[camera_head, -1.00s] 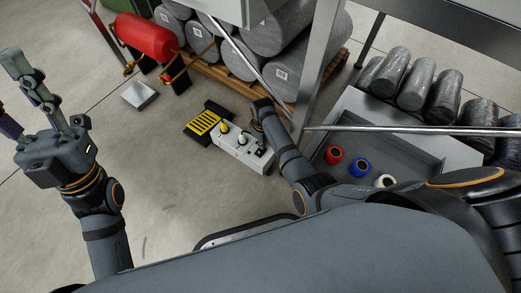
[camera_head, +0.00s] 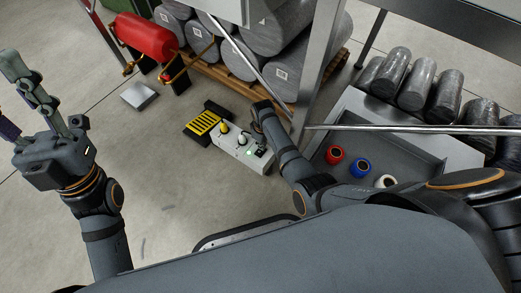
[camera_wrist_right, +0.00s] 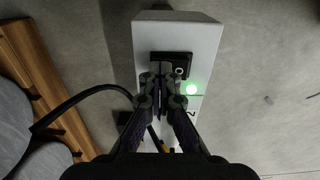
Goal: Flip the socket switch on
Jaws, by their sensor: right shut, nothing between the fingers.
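The socket box (camera_head: 229,143) is a white block on the floor, with plugs in its top. A small green light (camera_head: 249,153) glows on it; the light also shows in the right wrist view (camera_wrist_right: 192,89). The black switch (camera_wrist_right: 180,58) sits at the box's end, partly hidden by my fingers. My right gripper (camera_wrist_right: 162,70) is shut and empty, its tips over the switch; I cannot tell whether they touch it. My left gripper (camera_head: 12,88) is raised at the far left, away from the box, with its fingers apart.
A yellow-and-black object (camera_head: 204,122) lies beside the box. Pallet wood (camera_head: 240,88) with wrapped rolls is behind, and a metal frame post (camera_head: 318,65) stands close to my right arm. A grey tray (camera_head: 400,150) with coloured spools is at right. Floor at front left is clear.

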